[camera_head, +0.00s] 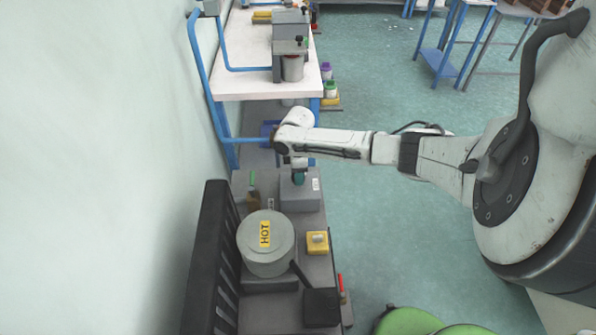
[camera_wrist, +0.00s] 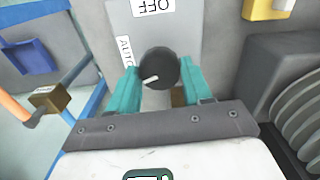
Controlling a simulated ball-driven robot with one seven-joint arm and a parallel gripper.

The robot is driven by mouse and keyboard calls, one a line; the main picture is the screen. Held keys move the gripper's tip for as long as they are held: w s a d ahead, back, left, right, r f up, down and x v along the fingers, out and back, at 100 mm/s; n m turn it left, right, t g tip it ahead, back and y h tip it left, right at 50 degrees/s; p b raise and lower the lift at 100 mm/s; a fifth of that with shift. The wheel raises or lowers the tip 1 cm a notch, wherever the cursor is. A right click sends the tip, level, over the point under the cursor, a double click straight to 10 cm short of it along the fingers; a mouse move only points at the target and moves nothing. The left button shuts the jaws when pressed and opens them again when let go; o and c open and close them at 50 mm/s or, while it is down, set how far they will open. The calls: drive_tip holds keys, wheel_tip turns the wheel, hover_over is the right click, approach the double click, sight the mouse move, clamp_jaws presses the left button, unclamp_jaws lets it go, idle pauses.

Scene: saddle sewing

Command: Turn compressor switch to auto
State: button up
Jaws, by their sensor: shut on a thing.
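The compressor switch is a round black knob (camera_wrist: 158,66) with a white pointer mark, on a grey box (camera_head: 301,196). In the wrist view, the teal fingers of my gripper (camera_wrist: 160,78) are closed on the knob from both sides. The pointer aims left and slightly down in that view. The AUTO label (camera_wrist: 125,51) is left of the knob, and the upside-down OFF label (camera_wrist: 154,6) is above it. In the head view my gripper (camera_head: 298,178) points down onto the box, and the knob is hidden.
A grey round pot labelled HOT (camera_head: 267,243) stands nearer the camera on the same bench. A yellow block (camera_head: 317,243) and a black square piece (camera_head: 321,307) are beside it. A black slatted rack (camera_head: 208,250) lines the wall side. A white table (camera_head: 245,84) stands beyond.

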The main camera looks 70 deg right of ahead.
drive_tip(key=shift+m, duration=2)
drive_tip(key=o, duration=1)
drive_tip(key=shift+o, duration=0.2)
drive_tip(key=shift+r, duration=0.1)
wheel_tip(320, 180, up, 11)
drive_tip(key=shift+f, duration=0.25)
